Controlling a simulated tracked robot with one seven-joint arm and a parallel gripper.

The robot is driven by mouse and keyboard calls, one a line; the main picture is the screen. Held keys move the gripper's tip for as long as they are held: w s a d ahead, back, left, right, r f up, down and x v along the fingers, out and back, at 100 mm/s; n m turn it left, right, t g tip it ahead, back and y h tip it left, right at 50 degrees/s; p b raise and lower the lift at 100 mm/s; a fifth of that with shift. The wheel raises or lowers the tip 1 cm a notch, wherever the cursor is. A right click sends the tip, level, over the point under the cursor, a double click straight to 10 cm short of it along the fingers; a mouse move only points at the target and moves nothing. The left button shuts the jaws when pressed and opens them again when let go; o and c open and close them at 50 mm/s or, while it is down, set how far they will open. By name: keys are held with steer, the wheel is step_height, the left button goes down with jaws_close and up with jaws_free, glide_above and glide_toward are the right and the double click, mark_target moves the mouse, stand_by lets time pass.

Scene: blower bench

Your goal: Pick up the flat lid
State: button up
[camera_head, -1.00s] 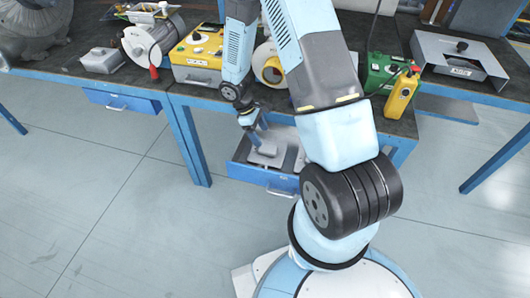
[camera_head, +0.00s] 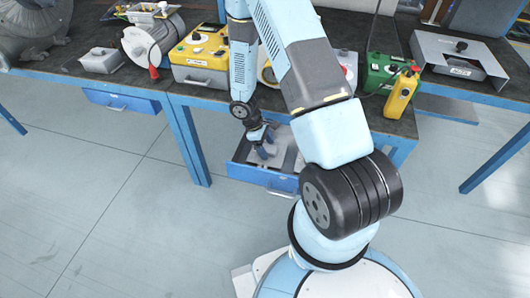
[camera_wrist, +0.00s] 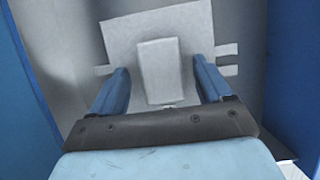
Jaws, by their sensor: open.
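The flat lid (camera_wrist: 196,30) is a light grey plate with a raised block (camera_wrist: 157,68) in its middle. It lies in the open blue drawer (camera_head: 262,178) under the bench. My gripper (camera_wrist: 161,84) is open, its two blue fingers on either side of the raised block, with a gap visible at each side. In the head view my gripper (camera_head: 263,150) reaches down into the drawer and hides part of the lid. I cannot tell how far the fingertips are above the plate.
Blue drawer walls (camera_wrist: 291,75) stand close on both sides of my gripper. Light strips (camera_wrist: 227,60) show beside the lid. Above, the dark bench top holds a yellow box (camera_head: 200,55), a green box (camera_head: 385,75) and a yellow pendant (camera_head: 402,92). The floor in front is clear.

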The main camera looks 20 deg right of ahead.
steer(key=shift+c, duration=0.4)
steer(key=c, duration=1.2)
steer(key=shift+o, duration=0.2)
steer(key=shift+r, duration=0.1)
